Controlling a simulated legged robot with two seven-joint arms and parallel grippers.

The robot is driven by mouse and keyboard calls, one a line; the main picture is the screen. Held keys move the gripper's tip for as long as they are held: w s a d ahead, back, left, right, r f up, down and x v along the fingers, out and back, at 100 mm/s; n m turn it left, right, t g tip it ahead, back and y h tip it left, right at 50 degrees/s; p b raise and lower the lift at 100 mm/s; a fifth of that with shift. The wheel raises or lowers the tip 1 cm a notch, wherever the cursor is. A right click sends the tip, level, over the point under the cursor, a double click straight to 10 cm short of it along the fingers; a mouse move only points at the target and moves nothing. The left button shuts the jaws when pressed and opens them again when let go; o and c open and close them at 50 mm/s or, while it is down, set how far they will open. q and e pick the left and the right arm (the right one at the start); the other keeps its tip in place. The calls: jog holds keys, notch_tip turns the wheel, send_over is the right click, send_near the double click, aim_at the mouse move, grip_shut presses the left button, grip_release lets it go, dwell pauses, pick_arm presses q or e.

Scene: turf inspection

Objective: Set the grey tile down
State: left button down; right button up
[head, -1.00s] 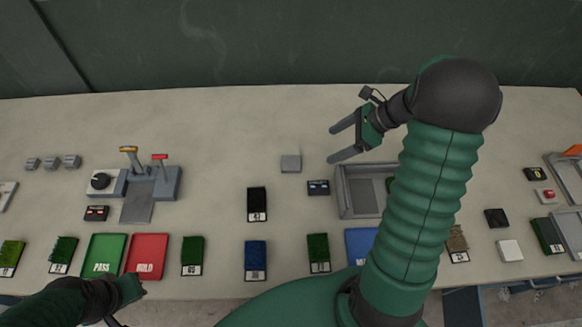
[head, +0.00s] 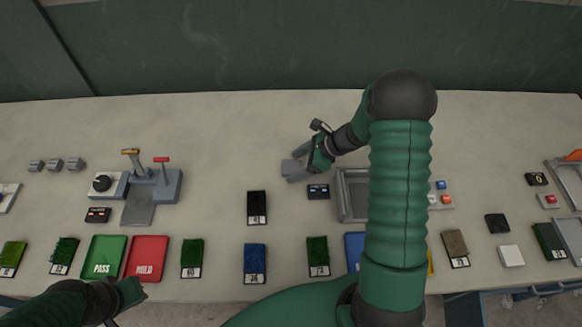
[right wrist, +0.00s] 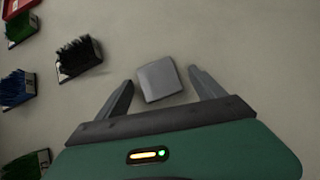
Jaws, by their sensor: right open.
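The grey tile (head: 290,167) lies on the table in the middle of the head view. In the right wrist view the grey tile (right wrist: 159,79) lies between the spread fingertips, with a gap on each side. My right gripper (head: 294,165) is open, its fingers on either side of the tile; the tile seems to rest on the tabletop. The right gripper's fingers also show in the right wrist view (right wrist: 160,88). My left gripper (head: 118,318) is at the lower left edge, mostly cut off, so its jaws cannot be read.
A small dark display box (head: 318,191) sits just in front of the tile. A black turf sample (head: 256,207) stands to the left, and a grey open tray (head: 352,205) is to the right. Green PASS (head: 103,257) and red MILD (head: 147,258) pads lie front left. The table behind the tile is clear.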

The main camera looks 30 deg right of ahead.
jog(key=c, duration=0.3)
jog(key=shift+s, duration=0.1)
jog(key=c, duration=1.5)
jog(key=shift+o, duration=0.2)
